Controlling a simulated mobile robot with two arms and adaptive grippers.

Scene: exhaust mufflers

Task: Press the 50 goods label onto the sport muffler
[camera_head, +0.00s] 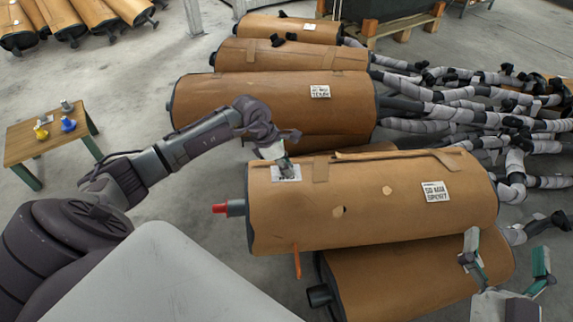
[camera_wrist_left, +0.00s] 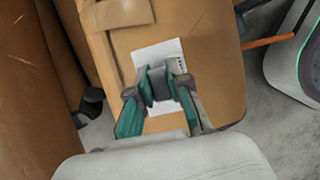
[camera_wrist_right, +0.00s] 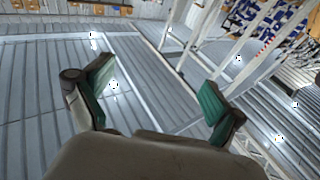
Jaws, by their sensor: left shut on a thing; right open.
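A long brown-wrapped muffler (camera_head: 380,218) lies in front of me, with a red-tipped pipe at its left end. A white tag (camera_head: 435,191) on its right side seems to read "SPORT"; the print is small. My left gripper (camera_head: 284,160) is over the muffler's left end, shut on a grey handle-like piece (camera_wrist_left: 158,82) with a white printed label (camera_head: 287,174) under it. The label lies flat at the wrap, and its upper part shows in the left wrist view (camera_wrist_left: 150,50); whether it sticks is hidden. My right gripper (camera_head: 506,262) is open and empty at the lower right.
Another wrapped muffler (camera_head: 410,285) lies in front, and several more (camera_head: 280,105) lie behind. Wrapped pipes (camera_head: 460,110) crowd the right. A small wooden table (camera_head: 25,148) with grey, yellow and blue knobbed pieces stands left. Bare floor lies between.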

